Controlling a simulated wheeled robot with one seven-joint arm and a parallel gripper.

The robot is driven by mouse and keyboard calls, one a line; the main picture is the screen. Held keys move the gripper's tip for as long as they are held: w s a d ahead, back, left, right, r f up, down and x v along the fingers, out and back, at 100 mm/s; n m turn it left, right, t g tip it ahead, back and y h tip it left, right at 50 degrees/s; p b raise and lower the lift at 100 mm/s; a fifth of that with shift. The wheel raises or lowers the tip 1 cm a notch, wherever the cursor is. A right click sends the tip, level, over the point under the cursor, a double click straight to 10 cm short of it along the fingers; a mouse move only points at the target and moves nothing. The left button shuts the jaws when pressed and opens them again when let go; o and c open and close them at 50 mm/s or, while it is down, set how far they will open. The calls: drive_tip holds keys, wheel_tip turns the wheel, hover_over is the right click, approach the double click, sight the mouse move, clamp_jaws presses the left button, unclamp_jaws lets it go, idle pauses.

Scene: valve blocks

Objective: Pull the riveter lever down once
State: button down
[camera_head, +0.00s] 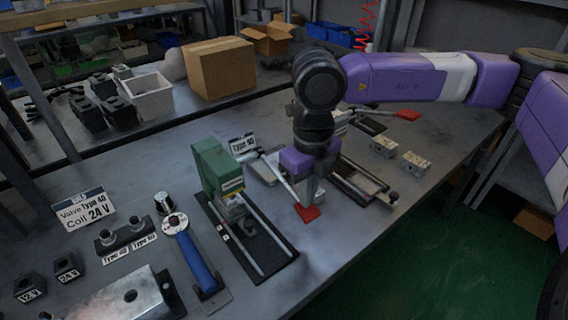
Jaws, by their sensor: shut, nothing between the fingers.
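A green press-like machine (215,170) stands on a dark base with two rails, left of centre. A pale lever (280,179) runs down and to the right, ending in a flat red tip (307,213); I cannot tell for sure which machine it belongs to. My gripper (308,198) points down right by the red tip, shut and empty. Whether its fingers touch the lever is not clear. My wrist and gripper hide part of the railed fixture (362,183) behind them.
A second red handle (407,115) lies farther back. Two small metal blocks (383,147) (414,163) sit at the right edge of the table. A blue-handled tool (196,262), a metal block (125,302) and a cardboard box (220,68) also stand on tables.

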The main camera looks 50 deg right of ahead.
drive_tip(key=shift+f+b, duration=1.3)
drive_tip(key=shift+f, duration=0.15)
wheel_tip(320, 180, up, 18)
drive_tip(key=p, duration=0.8)
drive_tip(key=shift+f, duration=0.2)
